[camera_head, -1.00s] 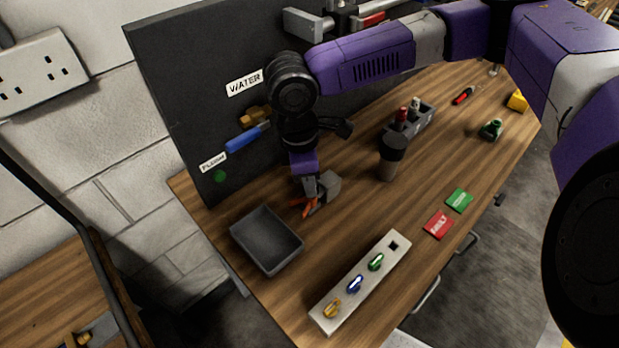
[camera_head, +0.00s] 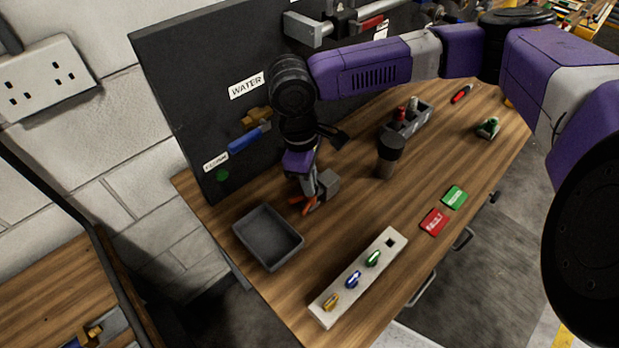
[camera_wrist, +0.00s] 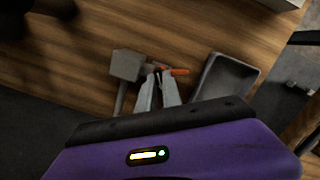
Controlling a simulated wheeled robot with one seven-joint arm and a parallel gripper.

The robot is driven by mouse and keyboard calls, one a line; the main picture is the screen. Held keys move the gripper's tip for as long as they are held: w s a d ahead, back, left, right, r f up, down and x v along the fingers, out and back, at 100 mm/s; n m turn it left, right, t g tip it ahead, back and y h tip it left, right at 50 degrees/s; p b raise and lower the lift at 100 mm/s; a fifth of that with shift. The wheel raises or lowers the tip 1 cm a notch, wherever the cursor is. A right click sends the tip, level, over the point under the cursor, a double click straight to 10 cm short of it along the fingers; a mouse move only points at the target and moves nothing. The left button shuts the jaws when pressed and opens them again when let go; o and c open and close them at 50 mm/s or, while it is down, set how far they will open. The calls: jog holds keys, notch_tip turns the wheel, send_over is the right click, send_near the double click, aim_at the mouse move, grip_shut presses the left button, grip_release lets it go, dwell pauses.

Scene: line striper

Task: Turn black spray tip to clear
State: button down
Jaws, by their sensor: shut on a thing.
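My gripper (camera_head: 307,200) points down at the left part of the wooden bench, beside a grey block (camera_head: 327,183). In the wrist view its fingers (camera_wrist: 158,82) close on a small dark piece, apparently the black spray tip (camera_wrist: 157,69). An orange part (camera_wrist: 179,72) sticks out to the right of the fingertips; it also shows under the gripper in the head view (camera_head: 308,205). The grey block (camera_wrist: 126,65) stands just left of the fingers. The fingers mostly hide the tip, and I cannot read its setting.
A dark tray (camera_head: 268,237) lies close to the gripper. A pale strip with coloured knobs (camera_head: 358,278) is at the front edge. A dark-topped cup (camera_head: 389,157), a red card (camera_head: 434,222) and a green card (camera_head: 454,197) stand or lie to the right. A black panel (camera_head: 190,110) rises behind.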

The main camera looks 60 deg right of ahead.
jog(key=shift+s+a+m+y+p, duration=0.1)
jog(key=shift+m+y+p, duration=0.05)
jog(key=shift+m+p, duration=0.9)
jog(key=shift+a+m+y+p, duration=0.15)
jog(key=shift+m+p, duration=0.5)
jog(key=shift+m, duration=0.7)
jog(key=shift+m+p, duration=0.65)
jog(key=shift+m, duration=0.25)
jog(key=shift+f, duration=0.1)
jog(key=shift+m+p, duration=0.6)
jog(key=shift+p, duration=0.05)
jog(key=m, duration=0.2)
jog(key=shift+a+m+y, duration=0.1)
jog(key=shift+m+y, duration=0.3)
jog(key=m, duration=0.5)
jog(key=shift+t, duration=0.4)
jog(key=shift+m, duration=0.3)
